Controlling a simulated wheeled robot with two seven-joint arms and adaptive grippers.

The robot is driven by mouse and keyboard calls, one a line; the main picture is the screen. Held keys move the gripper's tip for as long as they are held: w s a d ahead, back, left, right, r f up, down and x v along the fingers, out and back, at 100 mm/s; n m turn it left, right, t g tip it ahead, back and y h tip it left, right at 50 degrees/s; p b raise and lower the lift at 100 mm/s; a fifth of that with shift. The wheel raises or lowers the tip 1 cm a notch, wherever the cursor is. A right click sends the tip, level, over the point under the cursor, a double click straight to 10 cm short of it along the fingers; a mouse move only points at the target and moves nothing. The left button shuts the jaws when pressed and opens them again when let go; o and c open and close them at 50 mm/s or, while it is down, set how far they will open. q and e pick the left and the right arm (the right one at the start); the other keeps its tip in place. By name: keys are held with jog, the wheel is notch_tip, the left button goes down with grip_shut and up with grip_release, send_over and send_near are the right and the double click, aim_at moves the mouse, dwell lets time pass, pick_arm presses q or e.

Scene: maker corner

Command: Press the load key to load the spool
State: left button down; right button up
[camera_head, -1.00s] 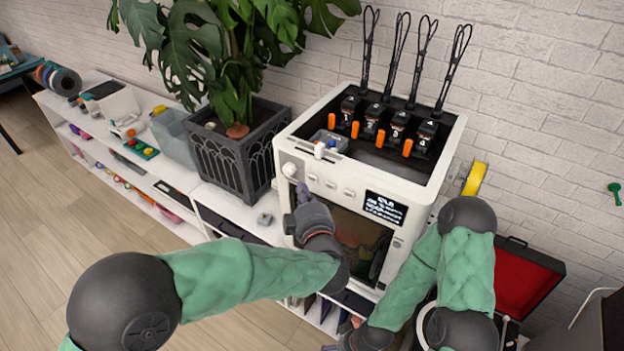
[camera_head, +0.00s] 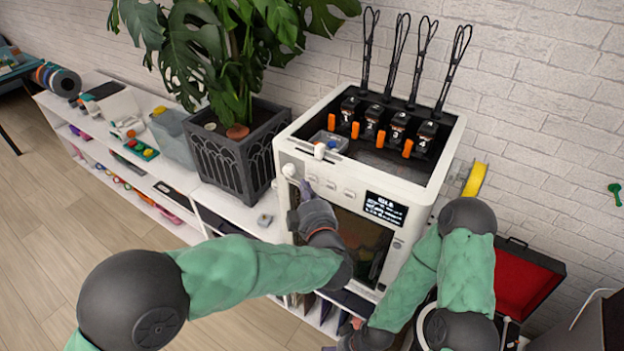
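The white 3D printer (camera_head: 425,195) has a row of small keys on its front panel; the middle key (camera_head: 330,185) and right key (camera_head: 349,194) show clearly. Their labels are too small to read. A lit display (camera_head: 385,208) with white text is right of the keys. A yellow spool (camera_head: 475,179) is at the printer's right side. My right gripper (camera_head: 338,346) is low, partly cut off by the frame edge.
A round knob (camera_head: 290,170) is left of the keys. Several numbered feeder units with orange levers (camera_head: 355,129) stand on top. A potted plant (camera_head: 235,160) is close on the left, on a white shelf (camera_head: 258,231). An open red-lined case (camera_head: 525,280) is at the right.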

pick_arm(q)
jog(key=shift+w+d, duration=0.1)
jog(key=shift+w, duration=0.05)
dwell(0.6)
jog(key=shift+w+d, duration=0.15)
jog(key=shift+w, duration=0.05)
jog(key=shift+w+d, duration=0.2)
jog(key=shift+w, duration=0.1)
dwell(0.9)
jog(key=shift+s, duration=0.1)
jog(key=shift+s+a, duration=0.45)
jog(key=shift+s, duration=0.1)
jog(key=s+a, duration=0.1)
jog(key=s, duration=0.1)
jog(key=s+a, duration=0.2)
dwell(0.7)
dwell(0.6)
